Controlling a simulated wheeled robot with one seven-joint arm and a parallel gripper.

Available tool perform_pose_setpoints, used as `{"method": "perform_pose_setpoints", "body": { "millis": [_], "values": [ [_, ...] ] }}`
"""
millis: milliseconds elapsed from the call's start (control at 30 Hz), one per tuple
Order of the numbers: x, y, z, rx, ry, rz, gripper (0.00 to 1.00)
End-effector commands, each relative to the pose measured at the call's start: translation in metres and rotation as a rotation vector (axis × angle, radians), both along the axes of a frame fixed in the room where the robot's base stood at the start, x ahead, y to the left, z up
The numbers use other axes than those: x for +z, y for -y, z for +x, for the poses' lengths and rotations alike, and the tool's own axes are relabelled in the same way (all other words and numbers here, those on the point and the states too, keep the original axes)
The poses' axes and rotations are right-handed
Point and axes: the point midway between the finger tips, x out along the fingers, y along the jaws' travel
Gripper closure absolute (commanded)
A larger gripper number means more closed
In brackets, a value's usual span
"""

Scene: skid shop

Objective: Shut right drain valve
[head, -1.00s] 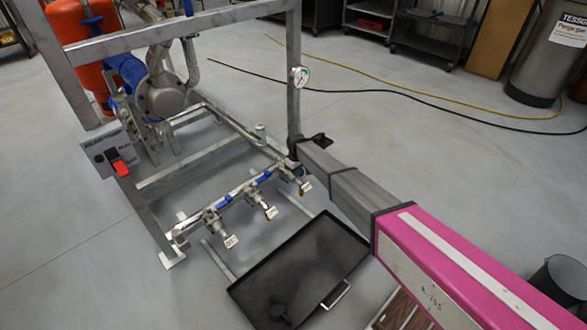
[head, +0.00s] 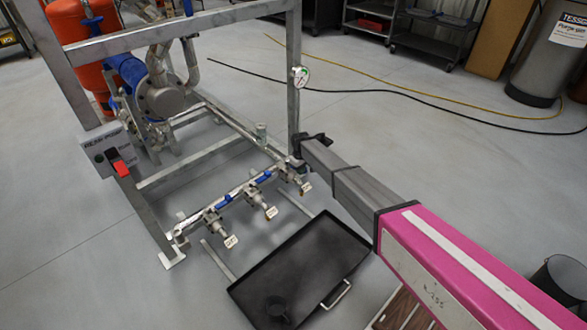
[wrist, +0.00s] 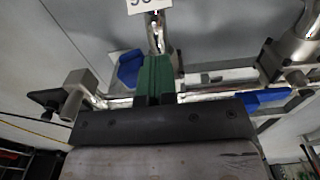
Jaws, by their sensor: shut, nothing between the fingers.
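Three drain valves sit along a low pipe at the skid's front. The right drain valve (head: 290,175) has a pale tag (head: 305,188) and is partly hidden by my gripper in the head view. In the wrist view, a blue lever (wrist: 130,68) shows just left of my gripper (wrist: 154,72), whose green fingers are shut and empty. I cannot tell whether they touch the lever. The middle valve (head: 255,197) has a blue lever (head: 264,177) lying along the pipe, as does the left valve (head: 213,222) with its lever (head: 225,200).
A skid post with a gauge (head: 300,77) stands behind my gripper. A black hose (head: 330,86) crosses the open floor.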

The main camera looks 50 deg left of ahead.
Motion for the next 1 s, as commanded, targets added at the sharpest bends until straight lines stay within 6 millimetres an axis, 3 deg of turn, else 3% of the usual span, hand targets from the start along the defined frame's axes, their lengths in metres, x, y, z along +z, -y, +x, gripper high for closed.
{"method": "perform_pose_setpoints", "body": {
  "millis": [467,1000],
  "values": [
    [0.0,-0.001,0.022,-0.001,0.001,-0.001,1.0],
    [0.0,-0.003,0.028,-0.001,0.0,0.0,1.0]
  ]
}}
